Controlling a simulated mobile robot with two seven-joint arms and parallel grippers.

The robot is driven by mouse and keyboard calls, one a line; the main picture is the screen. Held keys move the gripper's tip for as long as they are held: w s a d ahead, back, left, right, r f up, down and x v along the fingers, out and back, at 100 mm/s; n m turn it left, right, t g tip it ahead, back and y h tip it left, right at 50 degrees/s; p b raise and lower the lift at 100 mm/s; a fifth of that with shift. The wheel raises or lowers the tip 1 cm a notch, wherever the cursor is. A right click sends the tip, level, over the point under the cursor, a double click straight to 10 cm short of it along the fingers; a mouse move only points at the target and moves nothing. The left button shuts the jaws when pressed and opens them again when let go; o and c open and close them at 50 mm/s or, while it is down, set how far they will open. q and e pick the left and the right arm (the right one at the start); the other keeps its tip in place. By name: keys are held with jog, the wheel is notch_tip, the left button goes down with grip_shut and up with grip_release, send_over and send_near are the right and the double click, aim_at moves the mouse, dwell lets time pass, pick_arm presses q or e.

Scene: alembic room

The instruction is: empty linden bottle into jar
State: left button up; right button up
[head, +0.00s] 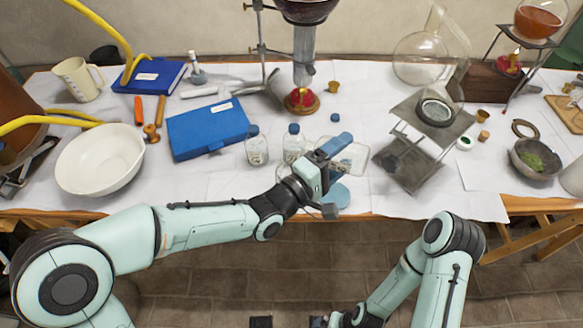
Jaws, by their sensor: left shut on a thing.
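My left gripper (334,152) reaches over the table's front edge and is shut on a clear glass bottle (352,158), which lies tilted to the right in its jaws. The fingers cover part of this bottle, and its label cannot be read. A round light-blue shape (335,195) shows just below the gripper; I cannot tell whether it is a lid or the jar. Two clear bottles with blue caps, one at the left (256,148) and one closer to the gripper (293,144), stand upright. My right gripper (290,322) is low at the bottom edge, mostly cut off.
A blue case (207,128) and white bowl (100,160) lie to the left. A metal stand (411,165) with a glass dish is close on the right, with a mortar (536,158) beyond. A column apparatus (303,60) rises behind. White paper before the case is clear.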

pick_arm(q)
jog(key=shift+w+a+r+n+h, duration=0.15)
jog(key=shift+r+n+h, duration=0.15)
jog(key=shift+r+n, duration=0.3)
dwell(0.7)
jog(key=shift+a+r+n+t, duration=0.15)
jog(key=shift+r+n+t, duration=0.2)
jog(key=shift+n, duration=0.35)
jog(key=shift+w+a+r+n+t, duration=0.2)
jog(key=shift+r+n+t, duration=0.2)
jog(key=shift+n, duration=0.3)
jog(key=shift+s+f, duration=0.1)
